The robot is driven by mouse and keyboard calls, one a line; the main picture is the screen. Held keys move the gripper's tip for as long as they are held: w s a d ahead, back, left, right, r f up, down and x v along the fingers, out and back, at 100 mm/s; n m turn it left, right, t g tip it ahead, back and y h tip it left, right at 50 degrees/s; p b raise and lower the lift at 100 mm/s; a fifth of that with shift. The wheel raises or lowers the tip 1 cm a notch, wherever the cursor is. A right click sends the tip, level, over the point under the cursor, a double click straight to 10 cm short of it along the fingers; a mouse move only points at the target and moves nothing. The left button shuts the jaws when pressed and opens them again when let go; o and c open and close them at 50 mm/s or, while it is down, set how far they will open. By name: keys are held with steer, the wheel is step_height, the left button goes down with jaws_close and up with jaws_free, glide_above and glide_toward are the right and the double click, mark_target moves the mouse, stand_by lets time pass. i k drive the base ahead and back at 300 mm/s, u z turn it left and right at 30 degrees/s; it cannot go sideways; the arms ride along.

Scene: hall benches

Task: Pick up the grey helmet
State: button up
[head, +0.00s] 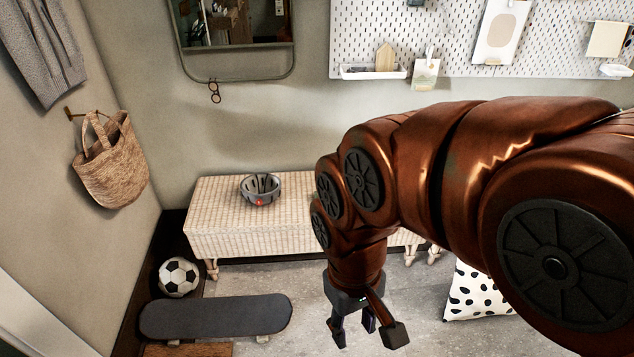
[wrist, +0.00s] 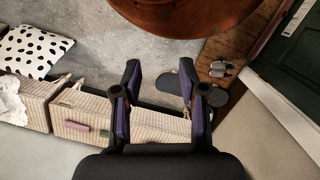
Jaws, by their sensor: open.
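The grey helmet (head: 260,190) sits on the left part of a wicker bench (head: 215,222) in the head view, with a small red spot on its front. I cannot make it out in the wrist view. My gripper (head: 353,333) hangs in front of the bench, to the right of the helmet and lower in the picture, apart from it. In the wrist view my gripper (wrist: 158,80) has its two purple-padded fingers spread, with nothing between them. The bench (wrist: 92,112) passes behind the fingers there. My arm hides the bench's right part in the head view.
A skateboard (head: 215,316) and a football (head: 178,276) lie on the floor left of my gripper. A spotted cushion (head: 476,293) lies to the right. A woven bag (head: 112,165) hangs on the left wall. Pink (wrist: 76,126) and green (wrist: 104,133) items lie on the bench.

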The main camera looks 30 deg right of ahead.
mark_target(267, 188)
steer(key=z, duration=0.75)
steer(key=k, duration=0.65)
steer(key=z, duration=0.4)
steer(key=i, duration=1.1)
steer(key=u, duration=1.15)
steer(key=i, duration=0.85)
steer(key=u, duration=0.85)
